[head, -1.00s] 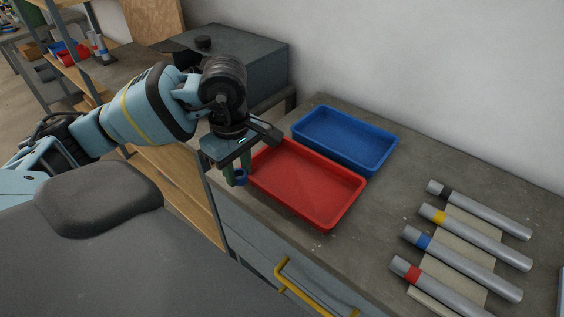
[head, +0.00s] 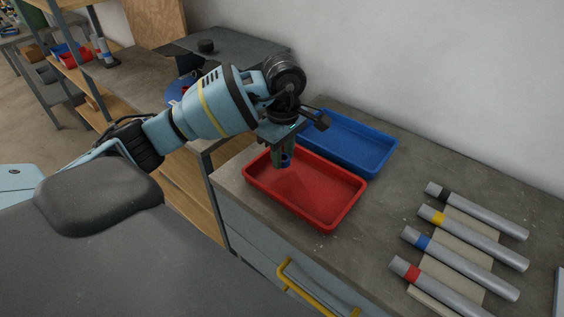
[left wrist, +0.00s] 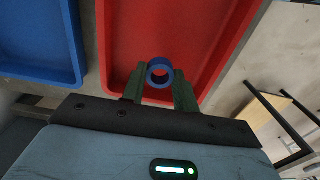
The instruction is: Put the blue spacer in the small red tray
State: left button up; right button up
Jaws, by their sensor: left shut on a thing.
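The blue spacer (left wrist: 152,84) is a short ring, seen end-on between the two green fingers of my left gripper (left wrist: 159,90) in the left wrist view. In the head view the left gripper (head: 282,160) is shut on the spacer (head: 286,159) and points down over the far left part of the small red tray (head: 313,194). The red tray (left wrist: 205,30) also lies behind the spacer in the left wrist view. The tray looks empty. The exact height of the spacer above the tray floor is hard to tell. My right gripper is not in view.
A blue tray (head: 358,150) stands right behind the red one, against the wall. Several grey tubes with coloured bands (head: 462,262) lie on a pale rack at the right. A yellow drawer handle (head: 306,292) sticks out below the bench edge. Bare bench lies between tray and tubes.

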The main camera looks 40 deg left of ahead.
pick_arm(q)
jog(key=shift+s+f, duration=0.1)
jog(key=shift+f, duration=1.45)
jog(key=shift+f, duration=0.1)
jog(key=shift+f, duration=0.15)
jog(key=o, duration=0.9)
jog(key=shift+o, duration=0.2)
notch_tip(320, 180, up, 12)
jog(key=shift+r+p, duration=0.25)
jog(key=shift+p, duration=0.15)
